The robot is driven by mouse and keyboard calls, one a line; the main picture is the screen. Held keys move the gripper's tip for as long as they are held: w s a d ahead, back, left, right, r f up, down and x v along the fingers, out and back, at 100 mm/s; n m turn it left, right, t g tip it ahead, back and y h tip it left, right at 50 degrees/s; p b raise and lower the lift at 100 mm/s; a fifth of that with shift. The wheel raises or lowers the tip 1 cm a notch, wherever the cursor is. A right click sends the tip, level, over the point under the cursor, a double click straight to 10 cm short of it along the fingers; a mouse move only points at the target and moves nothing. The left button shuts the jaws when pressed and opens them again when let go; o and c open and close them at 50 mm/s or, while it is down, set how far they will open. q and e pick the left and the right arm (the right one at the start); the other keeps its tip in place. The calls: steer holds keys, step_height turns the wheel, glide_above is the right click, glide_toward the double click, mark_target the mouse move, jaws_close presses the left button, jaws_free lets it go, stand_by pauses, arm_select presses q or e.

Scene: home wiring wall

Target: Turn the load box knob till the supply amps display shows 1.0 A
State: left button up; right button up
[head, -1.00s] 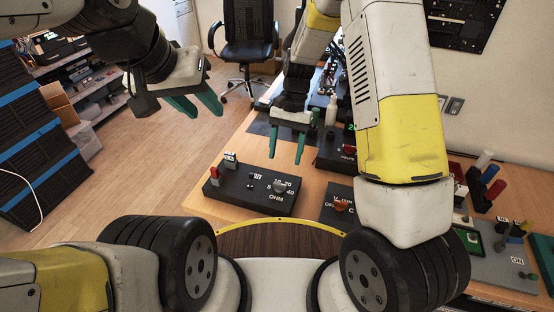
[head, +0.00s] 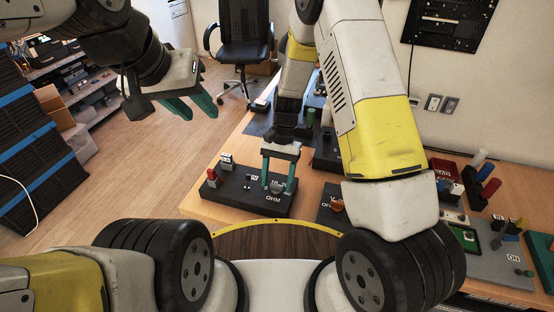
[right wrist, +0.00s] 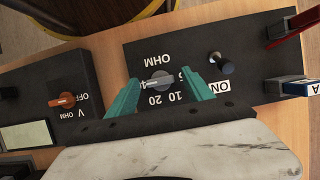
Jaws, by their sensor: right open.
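The load box (head: 235,197) is a black box marked OHM on the wooden table. Its grey knob (right wrist: 158,82) sits among the numbers 10, 20 and 40 in the right wrist view; its exact pointer setting is hard to tell. My right gripper (head: 278,188) is open above the box, pointing down. In the right wrist view its green fingers (right wrist: 160,95) stand apart on either side of the knob, with gaps visible. My left gripper (head: 201,112) hangs empty with its fingers apart, left of the table over the floor. The supply amps display is not visible behind my right arm.
A black switch (right wrist: 220,63) by an ON label and red and blue-grey plugs (right wrist: 291,88) share the box. A meter with an orange knob (head: 337,206) stands to its right. More devices (head: 487,250) crowd the table's right side.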

jaws_close()
steer(key=shift+n, duration=0.3)
steer(key=n+h, duration=0.2)
steer(key=n, duration=0.3)
steer(key=shift+a, duration=0.2)
steer(key=n+h, duration=0.1)
steer(key=n, duration=0.2)
steer(key=n+h, duration=0.1)
steer(key=n, duration=0.2)
steer(key=shift+a+t, duration=0.1)
steer(key=shift+t, duration=0.3)
jaws_free()
